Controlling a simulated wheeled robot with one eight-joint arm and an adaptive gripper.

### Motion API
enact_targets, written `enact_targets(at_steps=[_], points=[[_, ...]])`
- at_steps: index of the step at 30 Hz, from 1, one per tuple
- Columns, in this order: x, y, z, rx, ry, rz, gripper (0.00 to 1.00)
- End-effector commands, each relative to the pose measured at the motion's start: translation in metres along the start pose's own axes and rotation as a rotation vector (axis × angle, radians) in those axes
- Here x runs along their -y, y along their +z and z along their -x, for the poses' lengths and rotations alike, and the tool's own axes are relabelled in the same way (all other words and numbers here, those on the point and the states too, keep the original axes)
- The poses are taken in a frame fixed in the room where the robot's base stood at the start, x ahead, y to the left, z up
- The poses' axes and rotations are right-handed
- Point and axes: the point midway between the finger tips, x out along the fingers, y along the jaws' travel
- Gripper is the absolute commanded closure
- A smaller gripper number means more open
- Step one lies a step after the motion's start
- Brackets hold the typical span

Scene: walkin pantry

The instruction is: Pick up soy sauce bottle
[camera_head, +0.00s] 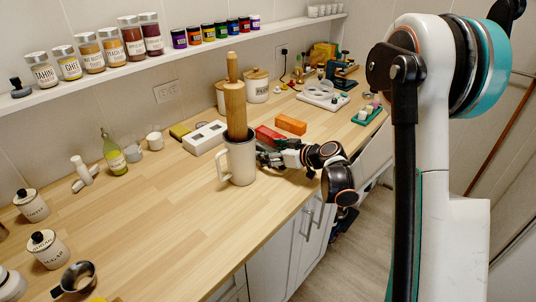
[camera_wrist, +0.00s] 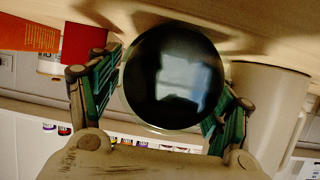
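A dark, glossy round thing with a pale glassy rim (camera_wrist: 172,78) fills the middle of the wrist view; it looks like the soy sauce bottle seen close up, but no label shows. My gripper (camera_wrist: 170,92) has its green-padded fingers spread, one on each side of it. I cannot tell whether the pads touch it. In the head view my gripper (camera_head: 268,158) is low over the counter, just right of the white mug (camera_head: 241,165). The mug hides part of the fingers, and I cannot make out the dark bottle there.
The mug, with a wooden rolling pin (camera_head: 235,105) upright at it, stands close beside my gripper. A red box (camera_head: 268,135) and an orange box (camera_head: 291,125) lie just behind. A green-yellow bottle (camera_head: 114,155) stands farther left.

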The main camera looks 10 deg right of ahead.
Motion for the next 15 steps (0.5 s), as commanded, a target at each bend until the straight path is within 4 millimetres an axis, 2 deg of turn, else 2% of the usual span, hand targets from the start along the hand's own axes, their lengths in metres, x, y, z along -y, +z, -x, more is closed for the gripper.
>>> enact_targets(at_steps=[1,9,15], points=[[0.0,0.0,0.0002,0.0,0.0,0.0,0.41],[-0.0001,-0.0005,0.0005,-0.001,0.0,0.0,1.0],[-0.0001,-0.0007,0.0006,-0.001,0.0,0.0,1.0]])
